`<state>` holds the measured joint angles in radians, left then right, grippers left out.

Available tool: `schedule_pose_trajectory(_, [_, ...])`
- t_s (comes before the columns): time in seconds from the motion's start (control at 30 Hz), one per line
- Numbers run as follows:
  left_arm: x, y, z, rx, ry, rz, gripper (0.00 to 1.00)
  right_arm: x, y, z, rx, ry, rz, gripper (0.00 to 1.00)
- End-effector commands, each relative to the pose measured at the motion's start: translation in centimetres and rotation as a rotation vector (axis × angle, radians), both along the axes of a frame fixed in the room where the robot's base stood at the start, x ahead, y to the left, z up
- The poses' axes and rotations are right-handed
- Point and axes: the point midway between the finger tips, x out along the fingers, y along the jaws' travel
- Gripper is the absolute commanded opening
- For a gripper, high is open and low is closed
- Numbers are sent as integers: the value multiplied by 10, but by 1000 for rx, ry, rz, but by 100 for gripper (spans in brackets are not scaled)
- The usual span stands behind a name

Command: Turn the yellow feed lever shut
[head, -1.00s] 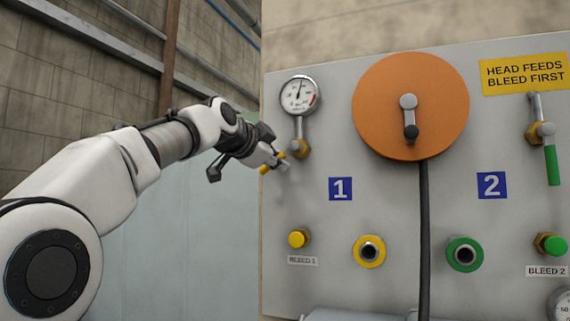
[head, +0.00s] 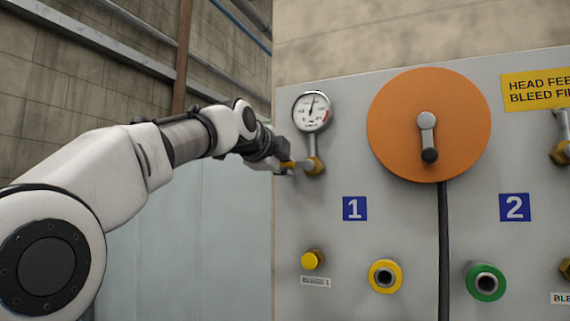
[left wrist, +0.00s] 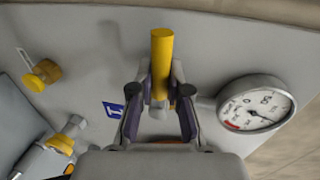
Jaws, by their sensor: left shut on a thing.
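The yellow feed lever (head: 289,164) sticks out to the left, about level, from the brass valve (head: 315,166) under the round pressure gauge (head: 311,111) on the grey panel. My left gripper (head: 276,162) is shut on the lever. In the left wrist view, the yellow lever (left wrist: 161,60) stands between the two fingers of my gripper (left wrist: 160,92), with its end reaching past them. The fingers hide part of the lever in the head view. My right gripper is not in view.
An orange disc (head: 395,130) with a crank and a black hose hanging below it is right of the gauge. Below are a yellow bleed knob (head: 312,260), a yellow-ringed port (head: 385,277) and a green-ringed port (head: 486,282). Left of the panel is open room before a brick wall.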

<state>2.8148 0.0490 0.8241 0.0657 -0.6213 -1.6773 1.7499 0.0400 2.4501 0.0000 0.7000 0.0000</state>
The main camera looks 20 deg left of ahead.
Motion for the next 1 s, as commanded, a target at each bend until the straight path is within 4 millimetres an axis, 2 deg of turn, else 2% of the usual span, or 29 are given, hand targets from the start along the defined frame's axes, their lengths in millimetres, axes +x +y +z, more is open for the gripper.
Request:
schedule_pose_trajectory(0.37, [-1, 1, 4, 8, -9, 1, 0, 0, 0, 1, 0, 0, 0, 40])
schedule_pose_trajectory(0.4, [-1, 1, 4, 8, -9, 1, 26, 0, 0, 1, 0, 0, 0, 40])
schedule_pose_trajectory(0.43, [-1, 1, 4, 8, -9, 1, 37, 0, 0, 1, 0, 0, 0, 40])
schedule_pose_trajectory(0.47, [-1, 1, 3, 7, -8, 2, 42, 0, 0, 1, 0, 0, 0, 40])
schedule_pose_trajectory(0.87, [0, 0, 2, 5, -4, 1, 42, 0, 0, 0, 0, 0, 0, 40])
schedule_pose_trajectory(1.0, [0, 0, -6, -57, 0, 0, 42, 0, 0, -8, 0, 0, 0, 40])
